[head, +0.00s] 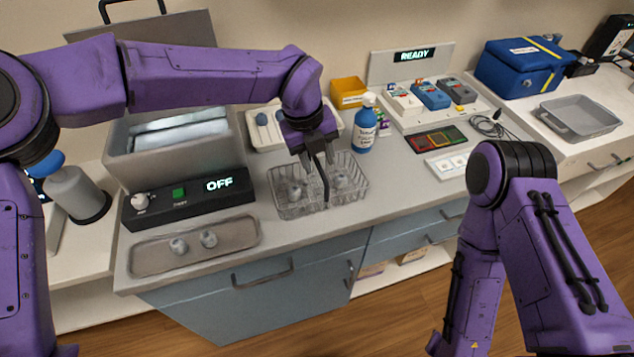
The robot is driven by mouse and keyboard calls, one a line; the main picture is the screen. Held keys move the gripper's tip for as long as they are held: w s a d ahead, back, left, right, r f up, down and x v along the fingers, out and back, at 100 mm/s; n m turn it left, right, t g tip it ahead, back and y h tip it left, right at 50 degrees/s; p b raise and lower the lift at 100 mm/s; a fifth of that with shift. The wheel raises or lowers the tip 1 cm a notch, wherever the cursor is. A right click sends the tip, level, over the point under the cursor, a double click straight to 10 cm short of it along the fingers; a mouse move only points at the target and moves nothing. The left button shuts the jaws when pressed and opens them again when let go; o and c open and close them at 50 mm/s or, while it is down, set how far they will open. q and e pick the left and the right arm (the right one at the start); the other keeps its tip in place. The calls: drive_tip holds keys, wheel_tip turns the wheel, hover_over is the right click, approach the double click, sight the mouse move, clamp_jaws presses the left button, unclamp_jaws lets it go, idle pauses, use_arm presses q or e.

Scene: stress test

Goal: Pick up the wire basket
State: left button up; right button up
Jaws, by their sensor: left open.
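The wire basket (290,213) stands on the grey counter near the middle of the head view, with small greyish round items inside. My left gripper (316,172) comes down from above, over the basket's middle. Its dark fingers are apart, and one reaches down in front of the basket's far part. I cannot tell whether a finger touches the wire. The gripper hides part of the basket's back rim. My right arm hangs at the right side, and its gripper is not visible.
A black control box reading OFF (218,184) and a shallow tray with two small pieces (150,264) are left of the basket. A blue-labelled bottle (364,128) stands close behind right. The counter right of the basket (395,185) is clear.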

sight(317, 162)
use_arm(q)
drive_tip(key=f, duration=0.1)
drive_tip(key=w+f+p, duration=0.1)
drive_tip(key=f, duration=0.2)
drive_tip(key=shift+w+d+f, duration=0.1)
drive_tip(key=shift+w+f, duration=0.25)
drive_tip(key=shift+s+f, duration=0.1)
drive_tip(key=shift+f, duration=0.05)
drive_tip(key=shift+s+d, duration=0.1)
drive_tip(key=shift+s, duration=0.05)
drive_tip(key=shift+c, duration=0.3)
clamp_jaws()
